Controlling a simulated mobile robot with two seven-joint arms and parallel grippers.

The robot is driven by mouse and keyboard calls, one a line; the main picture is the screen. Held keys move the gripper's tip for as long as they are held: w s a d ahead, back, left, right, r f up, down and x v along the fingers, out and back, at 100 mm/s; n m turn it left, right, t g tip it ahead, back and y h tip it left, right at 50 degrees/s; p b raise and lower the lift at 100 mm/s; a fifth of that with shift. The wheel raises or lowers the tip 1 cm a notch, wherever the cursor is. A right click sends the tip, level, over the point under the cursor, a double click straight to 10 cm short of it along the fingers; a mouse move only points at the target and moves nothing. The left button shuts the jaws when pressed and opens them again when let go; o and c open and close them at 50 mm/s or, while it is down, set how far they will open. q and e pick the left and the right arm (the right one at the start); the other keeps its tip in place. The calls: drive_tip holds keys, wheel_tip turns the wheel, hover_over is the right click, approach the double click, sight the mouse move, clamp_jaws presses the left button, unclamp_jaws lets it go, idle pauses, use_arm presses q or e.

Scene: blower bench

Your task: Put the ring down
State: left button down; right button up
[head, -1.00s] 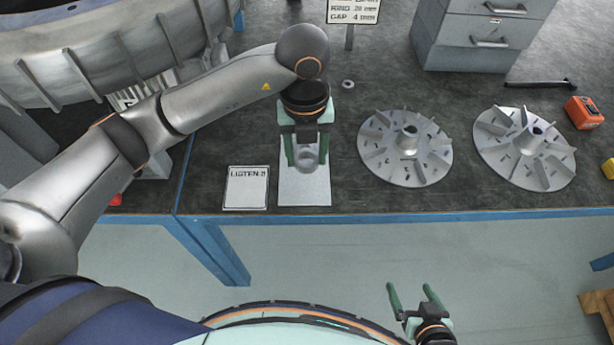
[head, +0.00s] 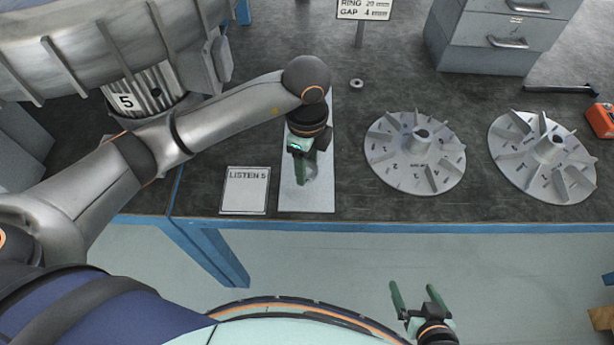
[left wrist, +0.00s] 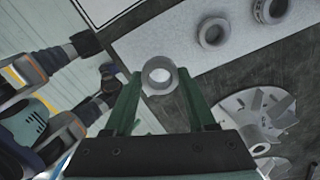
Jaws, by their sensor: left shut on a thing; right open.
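A grey ring (left wrist: 159,75) sits between the fingertips of my left gripper (left wrist: 158,85) in the left wrist view; the gripper is shut on it. In the head view my left gripper (head: 307,170) points down over a white sheet (head: 308,202) on the bench. The ring there is partly hidden by the fingers, and I cannot tell whether it touches the sheet. Two more rings (left wrist: 213,32) (left wrist: 271,9) lie on the white sheet in the left wrist view. My right gripper (head: 412,297) is open and empty, low in front of the bench.
Two finned discs (head: 414,152) (head: 545,158) lie right of the sheet. A card reading LISTEN 5 (head: 245,190) lies left of it. A small ring-shaped part (head: 356,84) lies further back. A grey drawer unit (head: 503,40) stands at the back right. The blue front edge (head: 400,216) is close.

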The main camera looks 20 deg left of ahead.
sight(307, 187)
use_arm(q)
wheel_tip(307, 187, down, 5)
idle(0.4)
drive_tip(key=shift+f+b, duration=0.35)
drive_tip(key=shift+c, duration=1.1)
unclamp_jaws()
wheel_tip(307, 187, up, 13)
drive_tip(key=shift+p, duration=0.45)
drive_tip(key=shift+f, duration=0.15)
